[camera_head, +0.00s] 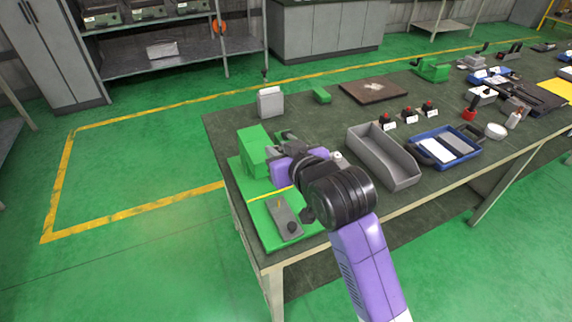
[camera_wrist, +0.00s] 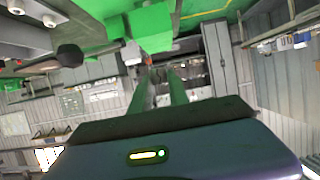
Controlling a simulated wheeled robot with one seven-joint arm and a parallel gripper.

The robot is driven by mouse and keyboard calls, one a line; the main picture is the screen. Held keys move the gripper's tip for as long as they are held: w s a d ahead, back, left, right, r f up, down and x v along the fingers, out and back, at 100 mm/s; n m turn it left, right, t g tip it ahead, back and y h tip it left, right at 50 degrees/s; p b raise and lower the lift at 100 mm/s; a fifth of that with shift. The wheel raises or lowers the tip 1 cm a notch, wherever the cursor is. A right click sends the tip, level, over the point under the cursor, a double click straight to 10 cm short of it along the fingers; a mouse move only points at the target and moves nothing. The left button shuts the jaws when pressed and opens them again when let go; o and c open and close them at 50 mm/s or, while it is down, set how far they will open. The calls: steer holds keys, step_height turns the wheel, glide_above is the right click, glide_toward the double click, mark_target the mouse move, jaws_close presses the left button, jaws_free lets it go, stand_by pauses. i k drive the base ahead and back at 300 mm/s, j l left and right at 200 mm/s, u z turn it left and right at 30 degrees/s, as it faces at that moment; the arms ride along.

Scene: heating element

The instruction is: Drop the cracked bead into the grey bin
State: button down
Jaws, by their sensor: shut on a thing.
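The grey bin (camera_head: 405,178) is an open, long tray on the dark bench, to the right of my wrist. My gripper (camera_head: 272,152) is left of it, beside the upright block of a green fixture (camera_head: 253,150). In the wrist view, my gripper (camera_wrist: 160,76) points level toward the far wall, with its fingers close together. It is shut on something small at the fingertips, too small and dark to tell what. I cannot make out the cracked bead in either view. Whether the fingertips touch the fixture is not clear.
On the bench (camera_head: 228,122) stand a white box (camera_head: 270,102), a brown board (camera_head: 374,90), several black-and-red items with white labels, and a blue tray (camera_head: 473,157) right of the bin. A grey plate with a black knob (camera_head: 290,227) lies on the fixture's base, near the bench's front left.

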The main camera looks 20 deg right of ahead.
mark_target(384, 159)
steer(key=l, duration=0.7)
steer(key=i+l, duration=0.15)
steer(key=l, duration=1.25)
steer(key=i, duration=0.05)
